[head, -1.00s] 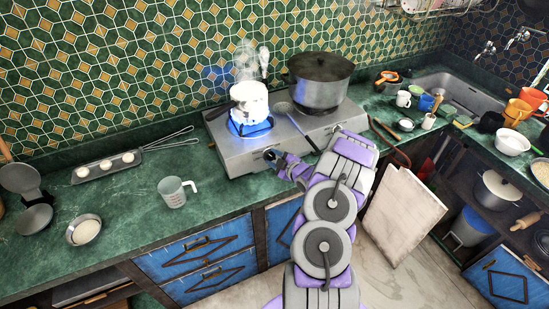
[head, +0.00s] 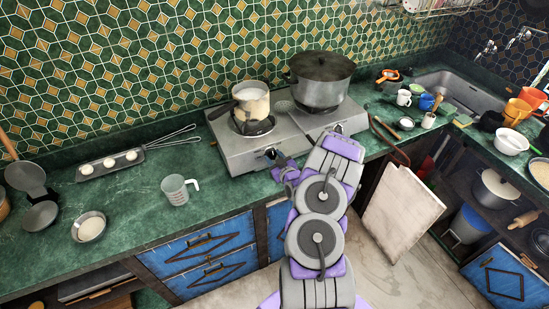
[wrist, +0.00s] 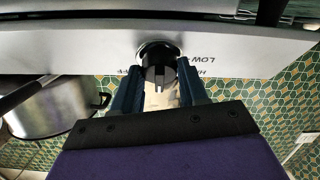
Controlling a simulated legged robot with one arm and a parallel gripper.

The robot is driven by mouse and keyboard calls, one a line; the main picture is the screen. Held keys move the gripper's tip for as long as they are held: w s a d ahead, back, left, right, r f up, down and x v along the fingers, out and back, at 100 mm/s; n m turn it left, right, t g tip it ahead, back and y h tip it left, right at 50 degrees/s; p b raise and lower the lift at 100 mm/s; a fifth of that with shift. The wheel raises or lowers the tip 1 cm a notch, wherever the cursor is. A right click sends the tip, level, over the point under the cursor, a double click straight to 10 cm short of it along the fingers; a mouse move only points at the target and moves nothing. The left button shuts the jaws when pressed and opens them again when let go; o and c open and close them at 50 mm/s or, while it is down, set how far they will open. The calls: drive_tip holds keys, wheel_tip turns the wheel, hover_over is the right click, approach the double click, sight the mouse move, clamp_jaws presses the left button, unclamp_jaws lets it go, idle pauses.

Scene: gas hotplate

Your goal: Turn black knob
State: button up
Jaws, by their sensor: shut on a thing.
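The black knob (wrist: 158,62) sits on the silver front panel of the gas hotplate (head: 240,150), and in the head view it shows as a small dark shape (head: 271,153). In the wrist view my gripper (wrist: 159,78) has one dark finger on each side of the knob and is shut on it. The knob's pointer ridge stands roughly upright in that view. Panel lettering beside it, seen upside down, includes "LOW". The left burner under the small pot (head: 250,101) shows no flame. In the head view my gripper (head: 279,164) is partly hidden by my arm.
A large dark lidded pot (head: 318,85) stands on the right burner. A measuring cup (head: 176,190) and a small bowl (head: 90,227) are on the green counter to the left. A board (head: 400,212) leans against the cabinets at right.

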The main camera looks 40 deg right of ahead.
drive_tip(key=shift+m, duration=0.3)
drive_tip(key=o, duration=1.1)
drive_tip(key=shift+d, duration=0.1)
drive_tip(key=shift+c, duration=0.2)
drive_tip(key=shift+s, duration=0.1)
drive_tip(key=p+v, duration=0.1)
drive_tip(key=v, duration=1.6)
drive_tip(key=shift+p, duration=0.3)
